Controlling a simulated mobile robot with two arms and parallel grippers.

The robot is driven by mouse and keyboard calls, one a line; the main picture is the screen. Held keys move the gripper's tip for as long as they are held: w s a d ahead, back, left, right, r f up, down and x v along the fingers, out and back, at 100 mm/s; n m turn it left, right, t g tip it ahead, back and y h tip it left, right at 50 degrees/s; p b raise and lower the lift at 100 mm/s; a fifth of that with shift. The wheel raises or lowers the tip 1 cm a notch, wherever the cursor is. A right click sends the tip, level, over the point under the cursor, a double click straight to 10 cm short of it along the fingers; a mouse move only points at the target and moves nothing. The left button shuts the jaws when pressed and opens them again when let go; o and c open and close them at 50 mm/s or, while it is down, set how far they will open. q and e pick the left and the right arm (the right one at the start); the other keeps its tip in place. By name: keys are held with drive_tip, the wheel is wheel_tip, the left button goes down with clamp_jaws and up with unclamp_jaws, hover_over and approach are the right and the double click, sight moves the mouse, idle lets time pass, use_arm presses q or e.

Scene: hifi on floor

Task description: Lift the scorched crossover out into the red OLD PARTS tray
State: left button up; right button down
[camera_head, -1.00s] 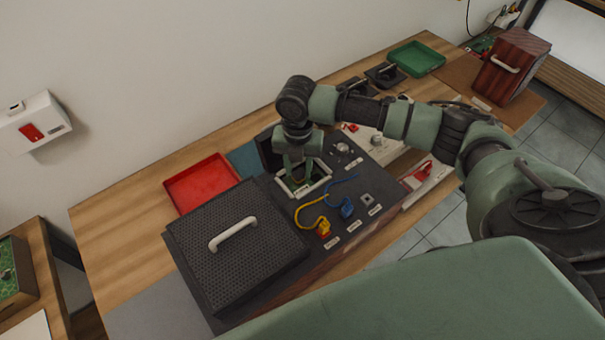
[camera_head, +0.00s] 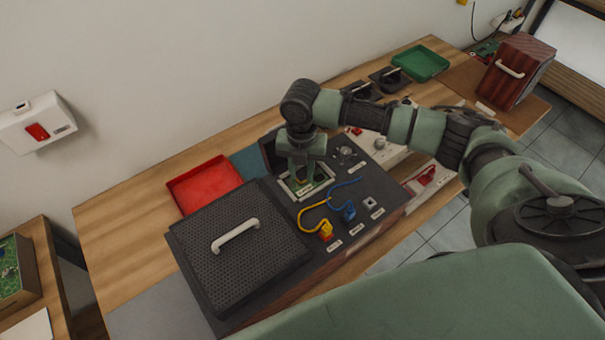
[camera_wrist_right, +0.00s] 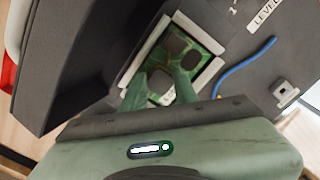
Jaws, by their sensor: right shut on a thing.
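The crossover is a green board with dark round parts (camera_wrist_right: 188,52), seen in the right wrist view inside a white-framed opening in the dark hi-fi cabinet. In the head view the board is mostly hidden behind my right gripper (camera_head: 304,186). That gripper points down at the opening, shut on the board; its fingers also show in the right wrist view (camera_wrist_right: 172,88). I cannot tell whether the board is clear of the frame. The red tray (camera_head: 205,186) lies empty on the bench, left of the opening. My left gripper is not in view.
A black grille panel with a white handle (camera_head: 235,235) lies left of the opening, near the tray. Yellow (camera_head: 325,231) and blue (camera_head: 348,211) plugs with wires lie just right of it. A green tray (camera_head: 420,62) stands at the far back. The bench's left end is clear.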

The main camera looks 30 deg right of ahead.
sight(302, 174)
wheel_tip(302, 174, up, 19)
drive_tip(key=b, duration=0.3)
drive_tip(key=shift+f, duration=0.1)
idle(0.4)
